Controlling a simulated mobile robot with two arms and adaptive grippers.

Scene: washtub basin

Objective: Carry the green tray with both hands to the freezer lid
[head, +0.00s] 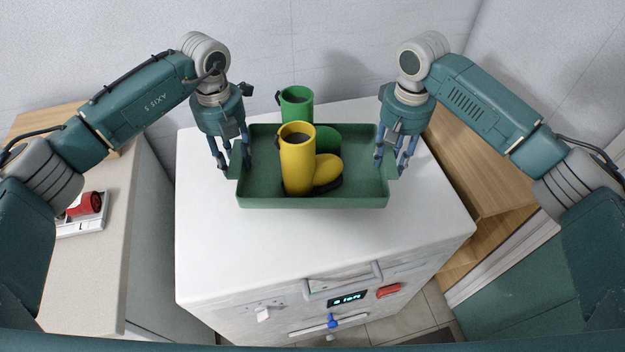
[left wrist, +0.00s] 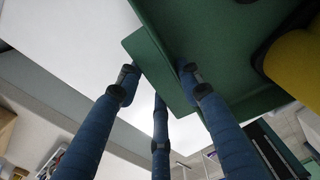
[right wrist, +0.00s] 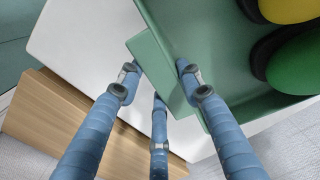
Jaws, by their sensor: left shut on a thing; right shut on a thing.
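The green tray (head: 358,200) is level over the white freezer lid (head: 225,245); I cannot tell whether it touches the lid. A yellow boot (head: 297,165) and a green boot (head: 296,104) stand upright in the tray. My left gripper (head: 234,165) is shut on the tray's left handle tab, which also shows in the left wrist view (left wrist: 160,62). My right gripper (head: 394,162) is shut on the right handle tab, which also shows in the right wrist view (right wrist: 158,65). The boots are only partly visible in the wrist views.
The freezer front has a grey handle (head: 343,281), a small display (head: 347,299) and a red switch (head: 388,291). A beige counter (head: 95,215) with a red and white item (head: 85,207) stands at left. Wooden surfaces lie right and left behind. The lid's front part is clear.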

